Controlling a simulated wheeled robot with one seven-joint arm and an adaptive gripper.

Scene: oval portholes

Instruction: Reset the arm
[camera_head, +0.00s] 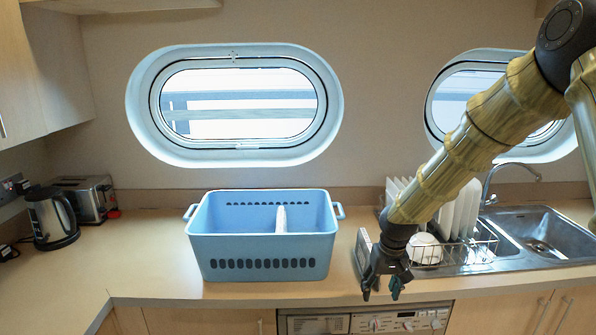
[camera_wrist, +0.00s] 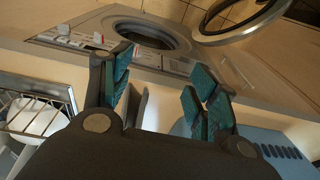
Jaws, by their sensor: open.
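My gripper (camera_head: 382,290) hangs at the end of my arm near the counter's front edge, between the blue basket and the dish rack. In the wrist view my gripper (camera_wrist: 160,95) shows two fingers with teal pads, spread apart, with nothing between them. The fingers point toward the counter's front edge and the washing machine (camera_wrist: 150,35). In the head view a grey flat object (camera_head: 361,252) stands just behind my gripper, partly hidden by it.
A blue basket (camera_head: 262,247) with a white upright item (camera_head: 281,219) inside stands left of my gripper. A dish rack (camera_head: 455,255) with white dishes and a sink (camera_head: 548,232) are to the right. A kettle (camera_head: 50,217) and toaster (camera_head: 88,198) stand far left.

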